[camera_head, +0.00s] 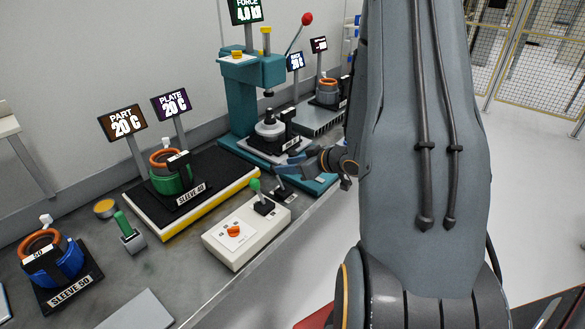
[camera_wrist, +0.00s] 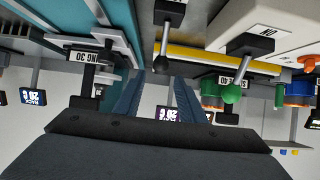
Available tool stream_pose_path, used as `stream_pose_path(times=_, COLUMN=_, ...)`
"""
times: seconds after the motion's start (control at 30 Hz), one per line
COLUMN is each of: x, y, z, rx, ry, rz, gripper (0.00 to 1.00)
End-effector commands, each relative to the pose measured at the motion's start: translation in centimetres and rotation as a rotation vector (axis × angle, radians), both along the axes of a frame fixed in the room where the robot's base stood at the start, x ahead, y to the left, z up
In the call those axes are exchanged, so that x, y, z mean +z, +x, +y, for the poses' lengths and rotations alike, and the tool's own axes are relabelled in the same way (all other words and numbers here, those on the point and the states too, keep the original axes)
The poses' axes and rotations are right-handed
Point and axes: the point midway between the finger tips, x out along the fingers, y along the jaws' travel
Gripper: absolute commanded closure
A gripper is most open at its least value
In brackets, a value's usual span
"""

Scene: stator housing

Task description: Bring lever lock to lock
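A small black lever (camera_head: 279,186) stands on a labelled base between the control box and the press. I take it to be the lock lever; its label is too small to read in the head view. In the upside-down wrist view a dark lever with a round knob (camera_wrist: 162,63) hangs just ahead of the space between my fingertips. My gripper (camera_head: 302,167) is beside and slightly above this lever in the head view. In the wrist view its two blue-grey fingers (camera_wrist: 157,88) are apart, with nothing held between them. Contact with the lever cannot be seen.
A green-knobbed lever (camera_head: 255,187) stands on the white control box (camera_head: 228,248), close to the dark lever; it also shows in the wrist view (camera_wrist: 232,92). The teal press (camera_head: 240,100) stands behind. A sleeve stand (camera_head: 172,180) is on the left. The aisle at right is open floor.

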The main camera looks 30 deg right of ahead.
Motion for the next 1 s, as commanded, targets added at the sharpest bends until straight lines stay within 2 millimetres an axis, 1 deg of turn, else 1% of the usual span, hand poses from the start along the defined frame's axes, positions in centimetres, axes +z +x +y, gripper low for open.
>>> stream_pose_path(times=0.03, x=-0.4, y=0.4, z=0.2, rx=0.001, ry=0.000, rz=0.000, gripper=0.63)
stream_pose_path(times=0.73, x=-2.8, y=4.6, z=1.7, rx=0.002, ry=-0.001, rz=0.000, gripper=0.63)
stream_pose_path(times=1.0, x=-2.8, y=4.8, z=1.8, rx=0.000, ry=0.000, rz=0.000, gripper=0.63)
